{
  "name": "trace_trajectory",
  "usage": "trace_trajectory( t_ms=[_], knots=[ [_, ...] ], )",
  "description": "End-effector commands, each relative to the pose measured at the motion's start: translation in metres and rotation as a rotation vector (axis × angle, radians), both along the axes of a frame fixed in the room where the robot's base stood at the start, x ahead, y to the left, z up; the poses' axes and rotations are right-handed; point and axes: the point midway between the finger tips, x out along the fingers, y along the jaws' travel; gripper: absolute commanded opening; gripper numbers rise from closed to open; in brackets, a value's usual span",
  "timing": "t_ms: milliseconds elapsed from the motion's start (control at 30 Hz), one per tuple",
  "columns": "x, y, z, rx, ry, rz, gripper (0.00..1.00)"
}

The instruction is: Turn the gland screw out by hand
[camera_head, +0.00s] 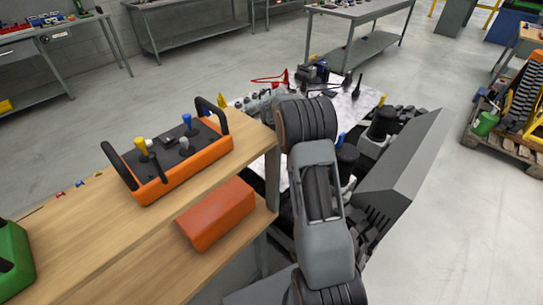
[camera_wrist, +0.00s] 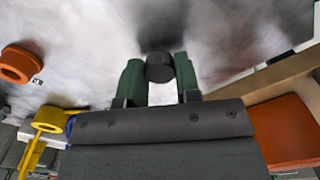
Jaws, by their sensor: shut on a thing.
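In the wrist view my gripper (camera_wrist: 160,75) has its two green fingers shut on a dark, round-ended piece, which looks like the gland screw (camera_wrist: 160,66). One finger presses on each side of it. Past it is a blurred grey-white surface, with a dark patch just above the piece. I cannot see the thread or how deep the piece sits. In the head view my own arm stands in front of the white-topped work area (camera_head: 343,108), and my gripper and the screw are hidden there.
An orange ring (camera_wrist: 20,64) and a yellow ring-ended part (camera_wrist: 47,121) lie left in the wrist view. In the head view a wooden bench (camera_head: 95,215) on the left carries an orange control box (camera_head: 180,165). An orange case (camera_head: 215,214) sits on its lower shelf.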

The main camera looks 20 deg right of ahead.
Motion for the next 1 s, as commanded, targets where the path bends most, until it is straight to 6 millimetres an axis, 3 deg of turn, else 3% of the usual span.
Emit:
trace_trajectory(
  t_ms=[67, 100, 333, 600, 1000],
  knots=[
    [-0.0014, 0.0003, -0.0022, 0.001, 0.006, -0.001, 0.14],
    [-0.0014, 0.0003, -0.0023, 0.001, 0.006, -0.001, 0.35],
    [-0.0008, 0.0002, -0.0012, 0.001, 0.003, -0.003, 0.55],
    [-0.0004, 0.0002, -0.0006, 0.0, 0.001, -0.052, 0.55],
    [-0.0002, 0.0001, -0.0003, 0.001, 0.001, -0.769, 0.55]
  ],
)
